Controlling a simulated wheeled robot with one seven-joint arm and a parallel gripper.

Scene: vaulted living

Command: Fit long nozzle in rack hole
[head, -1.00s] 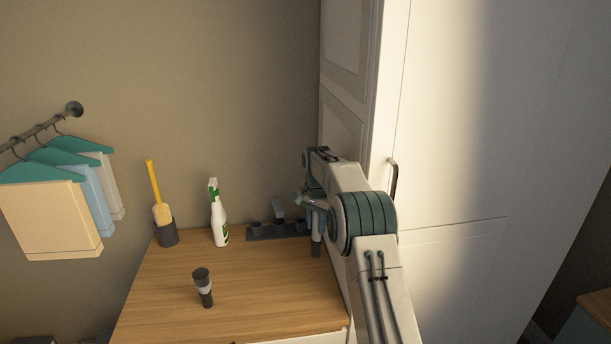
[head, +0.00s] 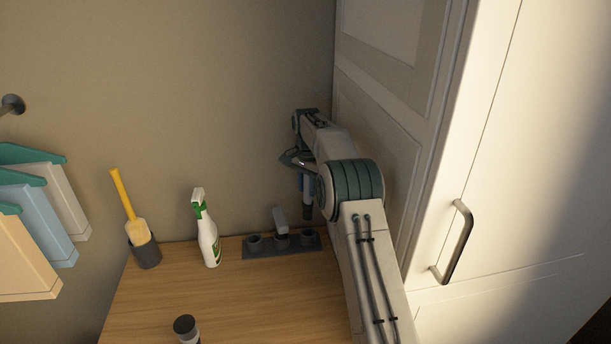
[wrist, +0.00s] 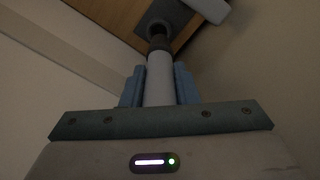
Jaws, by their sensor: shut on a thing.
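The rack (head: 268,254) is a dark grey strip with round sockets at the back of the wooden top. A light grey piece (head: 280,218) stands up at its middle socket. My gripper (head: 306,186) has blue fingers and is shut on the long nozzle, whose dark lower end (head: 307,212) hangs above the rack's right socket (head: 307,237). In the wrist view the pale nozzle (wrist: 160,75) sits between the blue fingers. Its dark tip lines up with a round socket of the rack (wrist: 176,14); I cannot tell whether it touches.
A white and green spray bottle (head: 208,235) and a yellow-handled brush in a dark holder (head: 146,252) stand left of the rack. A dark piece with a pale band (head: 187,330) stands at the front. A white cabinet (head: 400,160) rises close on the right. The middle of the wooden top (head: 235,300) is clear.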

